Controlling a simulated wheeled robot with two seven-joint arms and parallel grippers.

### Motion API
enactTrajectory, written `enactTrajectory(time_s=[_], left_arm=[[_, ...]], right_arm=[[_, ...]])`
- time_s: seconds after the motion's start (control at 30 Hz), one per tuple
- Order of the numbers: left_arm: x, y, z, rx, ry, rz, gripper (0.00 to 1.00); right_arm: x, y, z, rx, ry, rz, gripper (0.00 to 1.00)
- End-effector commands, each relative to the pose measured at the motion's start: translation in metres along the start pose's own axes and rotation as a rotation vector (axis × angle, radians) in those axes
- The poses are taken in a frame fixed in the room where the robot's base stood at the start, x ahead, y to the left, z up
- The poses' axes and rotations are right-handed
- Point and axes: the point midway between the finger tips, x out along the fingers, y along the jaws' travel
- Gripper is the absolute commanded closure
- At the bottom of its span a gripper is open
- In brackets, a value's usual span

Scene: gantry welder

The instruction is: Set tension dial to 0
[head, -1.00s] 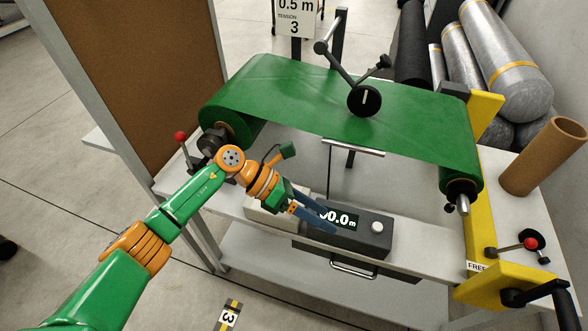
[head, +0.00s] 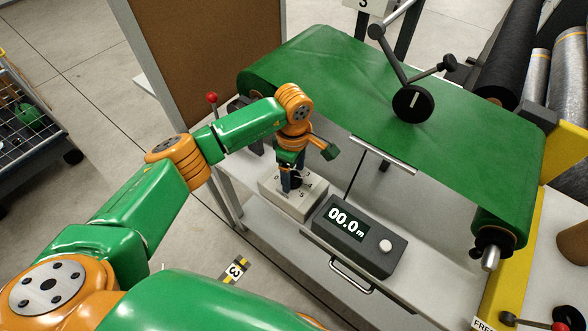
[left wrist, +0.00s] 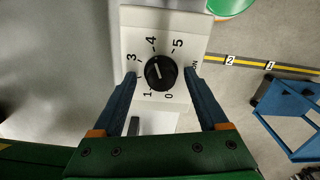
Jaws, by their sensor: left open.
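The tension dial is a black round knob (left wrist: 161,72) on a white box (left wrist: 135,18), ringed by numbers from 0 to 5. Its white mark points to the upper left, roughly toward 3 to 4; the exact value is hard to read. My left gripper (left wrist: 161,76) is open, with one blue finger on each side of the knob and gaps to it. In the head view the left gripper (head: 291,186) points down over the white box (head: 291,204), largely covering the knob. My right gripper is not in view.
A dark counter box (head: 353,240) reading 00.0 m stands right of the dial box. The green roll sheet (head: 350,85) and a black crank wheel (head: 412,103) are behind. A red-knobbed lever (head: 212,98) stands at the left.

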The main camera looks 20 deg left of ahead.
Motion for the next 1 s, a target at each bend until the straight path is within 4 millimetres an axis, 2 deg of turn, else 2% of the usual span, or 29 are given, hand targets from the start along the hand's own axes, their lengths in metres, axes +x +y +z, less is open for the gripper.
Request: enactTrajectory(time_s=[0.07,0.3,0.33,0.37,0.67,1.0], left_arm=[[0.0,0.0,0.0,0.0,0.0,0.0,0.23],[0.0,0.0,0.0,-0.001,-0.001,0.0,0.88],[0.0,0.0,0.0,-0.001,-0.001,0.0,0.96],[0.0,0.0,0.0,-0.001,0.0,0.0,1.0],[0.001,0.0,-0.001,-0.04,0.001,0.0,1.0],[0.002,0.0,0.0,-0.276,0.001,0.001,1.0]], right_arm=[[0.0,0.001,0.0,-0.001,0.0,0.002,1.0],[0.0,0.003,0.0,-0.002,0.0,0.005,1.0],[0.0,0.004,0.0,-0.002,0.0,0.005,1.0],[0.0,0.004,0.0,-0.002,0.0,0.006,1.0],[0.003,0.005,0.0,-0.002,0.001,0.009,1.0],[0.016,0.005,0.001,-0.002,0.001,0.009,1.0]])
